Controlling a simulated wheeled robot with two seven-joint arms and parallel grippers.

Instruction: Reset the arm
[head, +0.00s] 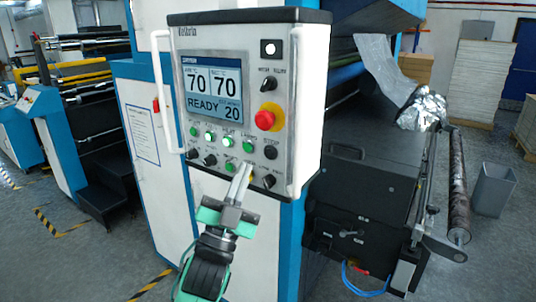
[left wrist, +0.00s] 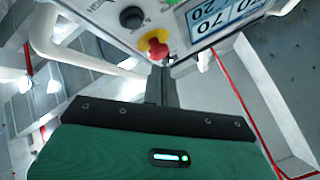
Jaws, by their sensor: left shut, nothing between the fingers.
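The control panel (head: 222,40) stands upright on the machine, with a lit screen (head: 213,88) reading 70, 70, READY and 20. A red stop button (head: 264,120) and rows of green lamps and black knobs sit around the screen. My left gripper (head: 245,172) is shut and empty, its fingertips in front of the panel's lower knob row. I cannot tell whether they touch it. The left wrist view shows its dark fingers (left wrist: 161,86) below a red and yellow button (left wrist: 155,46), with the screen (left wrist: 215,18) upside down. My right gripper is not in view.
White handle bars flank the panel; the left one (head: 169,95) stands out. A black machine housing (head: 360,170) and a long roll (head: 459,190) are to the right. A grey bin (head: 493,190) and stacked sheets (head: 480,85) stand beyond. Grey floor (head: 60,255) is open at left.

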